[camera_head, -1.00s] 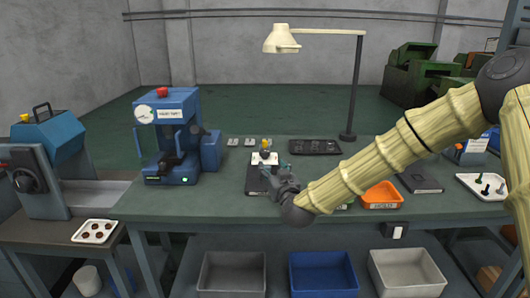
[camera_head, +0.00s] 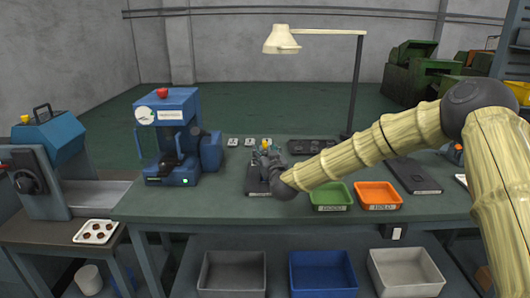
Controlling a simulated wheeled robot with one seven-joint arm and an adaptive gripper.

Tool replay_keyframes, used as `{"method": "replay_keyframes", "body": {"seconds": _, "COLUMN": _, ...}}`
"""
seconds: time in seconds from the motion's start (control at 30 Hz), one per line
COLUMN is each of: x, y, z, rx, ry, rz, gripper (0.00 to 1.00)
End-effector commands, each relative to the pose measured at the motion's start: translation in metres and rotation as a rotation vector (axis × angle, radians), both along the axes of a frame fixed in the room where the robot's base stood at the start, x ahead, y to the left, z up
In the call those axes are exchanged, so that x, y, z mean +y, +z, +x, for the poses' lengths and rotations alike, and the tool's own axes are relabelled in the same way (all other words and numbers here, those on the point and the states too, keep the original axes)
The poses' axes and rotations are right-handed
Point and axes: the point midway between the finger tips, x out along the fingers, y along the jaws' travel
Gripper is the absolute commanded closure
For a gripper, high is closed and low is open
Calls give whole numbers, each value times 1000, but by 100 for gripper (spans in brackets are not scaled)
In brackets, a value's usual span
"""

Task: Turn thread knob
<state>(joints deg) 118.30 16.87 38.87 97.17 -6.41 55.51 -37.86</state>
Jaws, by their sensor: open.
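A small fixture on a dark base plate (camera_head: 257,187) stands at the middle of the green workbench. Its yellow top (camera_head: 266,141), which may be the thread knob, shows just above my gripper. My gripper (camera_head: 266,152) is open and sits right at the fixture, in front of the yellow top. It hides most of the fixture. I cannot tell whether the fingers touch the knob or stand around it.
A blue press (camera_head: 178,125) stands left of the fixture. A green tray (camera_head: 331,207) and an orange tray (camera_head: 379,207) lie right of it, below my arm. A lamp post (camera_head: 355,95) rises behind. The bench front between press and fixture is clear.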

Motion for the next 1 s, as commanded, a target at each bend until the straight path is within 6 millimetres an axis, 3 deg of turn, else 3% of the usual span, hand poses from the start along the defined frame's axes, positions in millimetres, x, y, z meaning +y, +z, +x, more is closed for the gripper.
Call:
{"method": "replay_keyframes", "body": {"seconds": 0.3, "x": 1, "y": 0, "z": 2, "rx": 0, "ry": 0, "rz": 0, "gripper": 45}}
{"method": "replay_keyframes", "body": {"seconds": 0.57, "x": 1, "y": 0, "z": 2, "rx": -1, "ry": 0, "rz": 0, "gripper": 90}}
{"method": "replay_keyframes", "body": {"seconds": 1.0, "x": 2, "y": 2, "z": 2, "rx": -2, "ry": -61, "rz": -2, "gripper": 90}}
